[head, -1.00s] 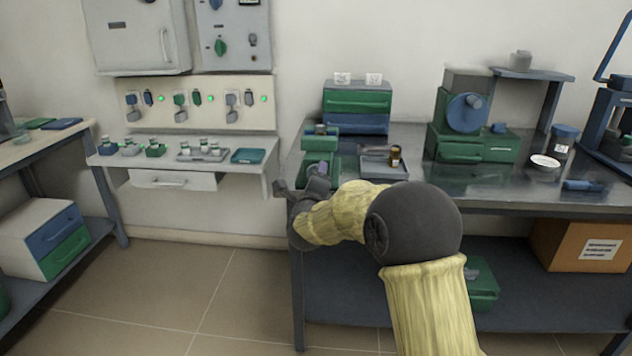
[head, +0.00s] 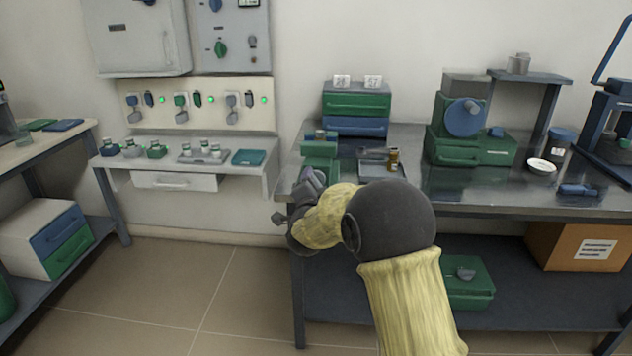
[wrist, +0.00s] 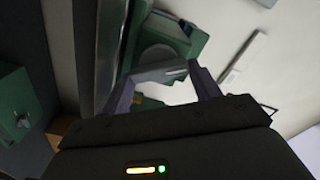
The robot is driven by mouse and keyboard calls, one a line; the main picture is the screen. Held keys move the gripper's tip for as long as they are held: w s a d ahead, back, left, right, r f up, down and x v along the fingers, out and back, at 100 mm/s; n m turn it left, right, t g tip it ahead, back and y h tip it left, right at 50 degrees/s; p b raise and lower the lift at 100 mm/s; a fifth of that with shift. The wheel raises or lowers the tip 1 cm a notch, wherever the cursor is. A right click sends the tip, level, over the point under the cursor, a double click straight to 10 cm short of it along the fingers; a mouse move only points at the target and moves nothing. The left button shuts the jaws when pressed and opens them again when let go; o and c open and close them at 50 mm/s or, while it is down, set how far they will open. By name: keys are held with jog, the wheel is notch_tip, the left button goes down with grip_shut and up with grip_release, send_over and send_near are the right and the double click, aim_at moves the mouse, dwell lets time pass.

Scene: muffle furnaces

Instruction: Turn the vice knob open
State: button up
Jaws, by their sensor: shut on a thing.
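The green vice (head: 320,148) stands at the left front corner of the metal bench, partly hidden behind my wrist. In the head view my gripper (head: 311,181) is at the front of the vice, and its fingertips are hard to make out. In the wrist view my gripper (wrist: 160,75) has its two fingers around a grey bar, the vice knob (wrist: 158,71). The knob lies slightly tilted between the fingertips. The green vice body (wrist: 172,38) shows just beyond it. In the head view the knob is hidden by my gripper.
A shallow tray (head: 383,171) with a small brass-coloured cylinder (head: 394,160) lies right of the vice. A drawer box (head: 357,105) stands behind it. A wall shelf (head: 200,160) with small parts is to the left. The floor between is clear.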

jog(key=n+p, duration=0.4)
jog(key=n, duration=0.4)
jog(key=n+p, duration=0.5)
jog(key=n, duration=0.2)
jog(key=n+p, duration=0.4)
jog(key=n, duration=0.4)
jog(key=shift+s+a+f+n+p, duration=0.1)
jog(key=shift+a+f+n+p, duration=0.2)
jog(key=shift+a+f, duration=0.1)
jog(key=o, duration=0.8)
jog(key=shift+o, duration=0.9)
jog(key=shift+r, duration=0.2)
